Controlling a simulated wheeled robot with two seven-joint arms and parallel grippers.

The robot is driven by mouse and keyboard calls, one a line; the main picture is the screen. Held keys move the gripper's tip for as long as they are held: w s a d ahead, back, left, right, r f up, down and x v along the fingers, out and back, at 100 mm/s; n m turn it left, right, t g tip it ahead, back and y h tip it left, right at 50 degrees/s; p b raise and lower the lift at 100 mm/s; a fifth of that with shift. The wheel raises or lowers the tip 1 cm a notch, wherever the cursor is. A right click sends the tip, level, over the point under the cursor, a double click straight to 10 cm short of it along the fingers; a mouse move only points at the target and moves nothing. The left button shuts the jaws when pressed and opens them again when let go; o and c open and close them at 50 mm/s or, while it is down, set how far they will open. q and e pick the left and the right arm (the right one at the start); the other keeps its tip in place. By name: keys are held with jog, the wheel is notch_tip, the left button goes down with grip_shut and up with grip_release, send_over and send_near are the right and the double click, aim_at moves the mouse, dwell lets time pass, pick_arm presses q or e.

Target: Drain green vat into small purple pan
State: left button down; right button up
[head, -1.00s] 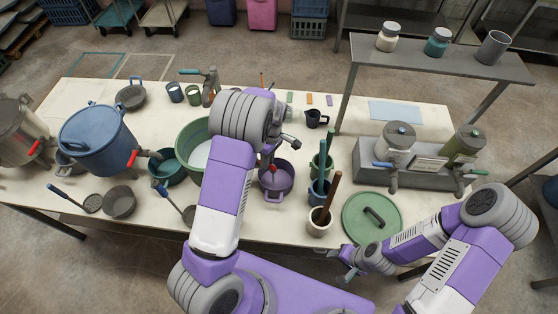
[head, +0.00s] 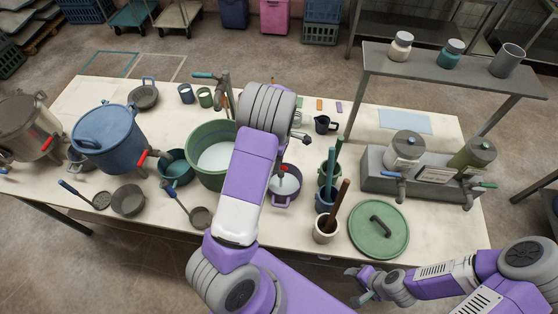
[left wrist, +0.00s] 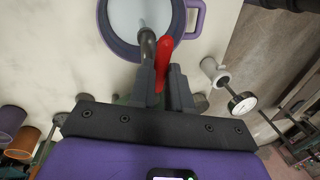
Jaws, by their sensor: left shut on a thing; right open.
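The green vat (head: 200,172) stands mid-table with white liquid inside; my left arm hides its right side. The small purple pan (head: 286,201) sits right of the vat, below a red valve handle (head: 284,169). In the left wrist view, my left gripper (left wrist: 162,88) is shut on the red handle (left wrist: 164,58), beside a grey spout (left wrist: 147,45). A pale stream runs from the spout into the purple pan (left wrist: 196,20), which holds white liquid. In the head view, the left fingertips are hidden. My right gripper (head: 358,286) is open and empty in front of the table.
A green lid (head: 380,229) lies to the right. Pots with upright tools (head: 325,229) stand between lid and pan. A blue vat (head: 108,145) and a ladle (head: 200,216) are to the left. A dispenser unit (head: 420,187) stands behind the lid.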

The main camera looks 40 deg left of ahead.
pick_arm(q)
jog(key=c, duration=1.1)
grip_release()
jog(key=r, duration=0.2)
jog(key=w+r, duration=0.1)
jog(key=r, duration=0.4)
jog(key=shift+w+a+r+p, duration=0.2)
jog(key=shift+r+p, duration=0.05)
jog(key=shift+p, duration=0.05)
jog(key=shift+f, duration=0.1)
